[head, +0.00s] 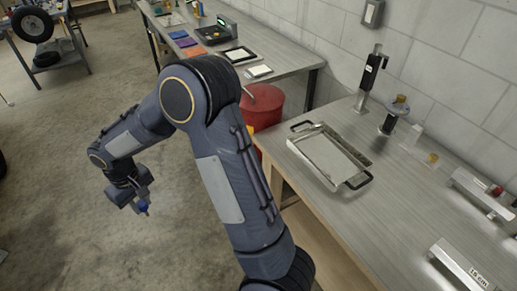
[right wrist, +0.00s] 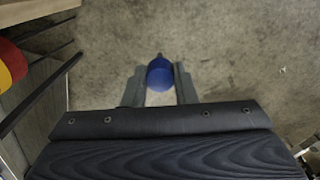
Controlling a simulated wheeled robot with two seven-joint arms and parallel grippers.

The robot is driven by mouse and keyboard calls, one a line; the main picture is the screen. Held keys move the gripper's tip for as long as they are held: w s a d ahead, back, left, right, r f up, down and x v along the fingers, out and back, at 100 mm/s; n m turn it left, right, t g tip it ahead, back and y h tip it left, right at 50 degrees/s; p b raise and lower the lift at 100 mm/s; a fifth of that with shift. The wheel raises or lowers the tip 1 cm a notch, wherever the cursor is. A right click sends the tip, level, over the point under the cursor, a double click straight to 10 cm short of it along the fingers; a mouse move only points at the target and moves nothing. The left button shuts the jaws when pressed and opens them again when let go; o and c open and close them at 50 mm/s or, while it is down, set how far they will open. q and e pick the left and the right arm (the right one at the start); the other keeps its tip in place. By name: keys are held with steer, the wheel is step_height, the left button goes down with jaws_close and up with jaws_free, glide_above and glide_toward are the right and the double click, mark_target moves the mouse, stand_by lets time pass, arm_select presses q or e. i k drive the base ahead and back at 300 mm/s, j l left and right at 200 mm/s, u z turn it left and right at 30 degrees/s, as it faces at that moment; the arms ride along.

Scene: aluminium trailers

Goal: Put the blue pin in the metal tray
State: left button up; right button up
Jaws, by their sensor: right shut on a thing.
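The blue pin (right wrist: 160,75) is between the two fingers of my right gripper (right wrist: 159,88), which is shut on it. In the head view my right gripper (head: 141,203) hangs over the bare floor, left of the workbench, with a bit of the blue pin (head: 143,208) showing at its tip. The metal tray (head: 328,155) lies on the right-hand workbench, with black handles at its two ends. It looks empty. My gripper is well apart from the tray, and my arm stands between them in the picture. My left gripper does not show.
The workbench (head: 400,215) also bears a black and silver stand (head: 370,78), a small device (head: 392,115) and metal blocks (head: 458,268) near its right side. A red bin (head: 262,104) stands between the benches. A second table (head: 290,60) is behind. The floor (head: 60,200) at left is clear.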

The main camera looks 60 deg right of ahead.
mark_target(327, 157)
steer(key=i+l+z, duration=0.1)
steer(key=z, duration=0.3)
steer(key=i+z, duration=0.3)
steer(key=z, duration=0.15)
steer(key=i+z, duration=0.2)
steer(key=z, duration=0.2)
steer(key=i+z, duration=0.15)
steer(key=z, duration=0.2)
steer(key=i+z, duration=0.15)
steer(key=z, duration=0.25)
steer(key=i+z, duration=0.2)
steer(key=z, duration=0.15)
steer(key=i+l+u, duration=0.15)
steer(key=i+l, duration=0.05)
